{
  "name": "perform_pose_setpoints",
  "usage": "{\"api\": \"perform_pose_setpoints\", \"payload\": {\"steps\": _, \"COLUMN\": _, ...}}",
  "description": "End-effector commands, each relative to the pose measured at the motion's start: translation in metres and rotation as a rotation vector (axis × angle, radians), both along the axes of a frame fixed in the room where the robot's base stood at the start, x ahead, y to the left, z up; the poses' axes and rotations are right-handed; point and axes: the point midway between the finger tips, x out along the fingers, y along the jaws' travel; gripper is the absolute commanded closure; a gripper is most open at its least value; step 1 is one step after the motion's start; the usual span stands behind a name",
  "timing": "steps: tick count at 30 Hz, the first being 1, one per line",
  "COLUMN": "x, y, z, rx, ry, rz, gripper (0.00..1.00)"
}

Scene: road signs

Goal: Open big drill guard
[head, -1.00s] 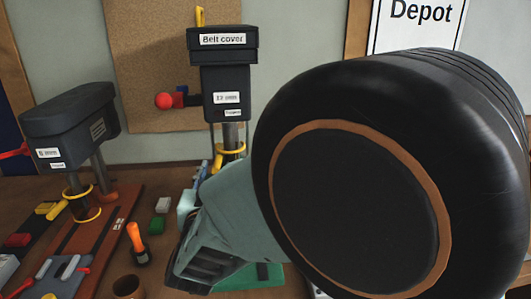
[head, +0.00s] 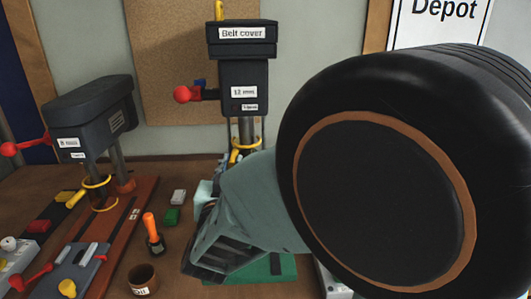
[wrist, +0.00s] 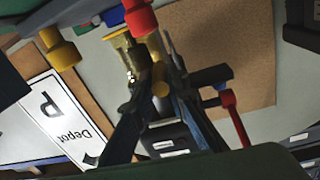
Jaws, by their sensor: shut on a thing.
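The big drill (head: 245,88) stands upright at the back middle in the head view, with "Belt cover" and "12 mm" labels. Its yellow guard (head: 245,146) shows as a ring around the spindle, partly hidden low down by my arm. In the wrist view, which is turned over, my gripper (wrist: 160,75) reaches in among dark and yellow parts of the drill. The fingers are close together on a yellow part, which looks like the guard's handle (wrist: 160,88). The exact contact is hard to see.
A smaller drill (head: 90,115) with its own yellow ring stands at the left. A red-knobbed lever (head: 185,94) sticks out left of the big drill. An orange-handled tool (head: 152,232) and a brown cup (head: 143,279) are on the bench. My arm fills the right side.

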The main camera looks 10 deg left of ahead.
Motion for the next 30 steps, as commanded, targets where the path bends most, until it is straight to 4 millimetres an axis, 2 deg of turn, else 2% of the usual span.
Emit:
{"api": "perform_pose_setpoints", "payload": {"steps": 10, "x": 0.000, "y": 0.000, "z": 0.057, "rx": 0.005, "ry": -0.003, "rz": 0.000, "gripper": 1.00}}
{"api": "perform_pose_setpoints", "payload": {"steps": 20, "x": 0.000, "y": 0.000, "z": 0.058, "rx": 0.001, "ry": -0.003, "rz": 0.001, "gripper": 1.00}}
{"api": "perform_pose_setpoints", "payload": {"steps": 21, "x": 0.000, "y": 0.000, "z": 0.058, "rx": 0.001, "ry": -0.002, "rz": 0.001, "gripper": 0.82}}
{"api": "perform_pose_setpoints", "payload": {"steps": 24, "x": 0.000, "y": 0.000, "z": 0.058, "rx": 0.001, "ry": -0.002, "rz": 0.001, "gripper": 0.71}}
{"api": "perform_pose_setpoints", "payload": {"steps": 25, "x": 0.000, "y": 0.000, "z": 0.058, "rx": 0.001, "ry": -0.001, "rz": 0.001, "gripper": 0.68}}
{"api": "perform_pose_setpoints", "payload": {"steps": 30, "x": 0.000, "y": 0.000, "z": 0.057, "rx": 0.000, "ry": -0.001, "rz": 0.000, "gripper": 0.68}}
